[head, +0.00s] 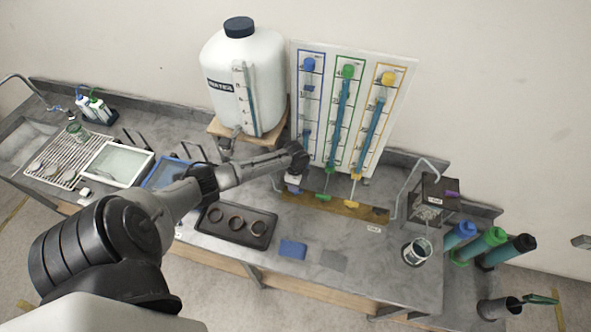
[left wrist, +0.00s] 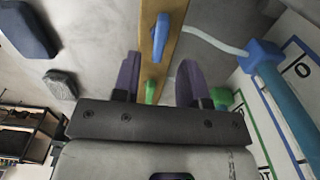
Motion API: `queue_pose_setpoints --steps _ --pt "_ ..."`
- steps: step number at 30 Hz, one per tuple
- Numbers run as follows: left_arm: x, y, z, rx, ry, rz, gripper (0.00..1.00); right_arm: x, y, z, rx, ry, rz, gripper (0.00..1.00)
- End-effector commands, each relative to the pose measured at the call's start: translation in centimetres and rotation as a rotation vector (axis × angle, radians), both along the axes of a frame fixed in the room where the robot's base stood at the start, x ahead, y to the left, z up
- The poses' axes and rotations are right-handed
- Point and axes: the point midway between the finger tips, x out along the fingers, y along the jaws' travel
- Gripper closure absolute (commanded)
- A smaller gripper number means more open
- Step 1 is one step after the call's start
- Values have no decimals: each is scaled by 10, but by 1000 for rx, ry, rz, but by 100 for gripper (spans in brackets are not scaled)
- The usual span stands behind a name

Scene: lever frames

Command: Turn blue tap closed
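The blue tap (left wrist: 160,38) is a blue lever on a wooden strip (left wrist: 172,10) in the left wrist view. The lever lies roughly along the strip. My left gripper (left wrist: 158,72) is open, with its two purple fingers apart. The blue tap shows ahead of the fingertips, in line with the gap, and I see no contact. In the head view my left gripper (head: 293,187) is low in front of the panel, by the blue column, and largely hides the blue tap there. My right gripper is not in view.
The green tap (head: 323,197) and yellow tap (head: 351,204) stand to the right on the same strip. The panel (head: 347,70) with its columns rises behind. A white water tank (head: 262,58) is at the left. A dark tray with rings (head: 268,238) lies in front.

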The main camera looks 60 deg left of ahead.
Motion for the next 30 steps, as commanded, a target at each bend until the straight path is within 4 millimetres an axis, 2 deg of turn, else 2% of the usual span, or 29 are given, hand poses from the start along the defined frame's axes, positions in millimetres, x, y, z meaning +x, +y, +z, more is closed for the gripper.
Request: queue_pose_setpoints --steps 6,15,21,30 --pt "0 1 44 3 -1 -2 61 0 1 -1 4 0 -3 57" --pt "0 0 82 1 -1 0 61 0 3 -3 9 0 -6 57" --pt "0 0 91 0 0 0 61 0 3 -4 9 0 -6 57" --pt "0 0 91 0 0 0 61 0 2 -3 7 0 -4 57"
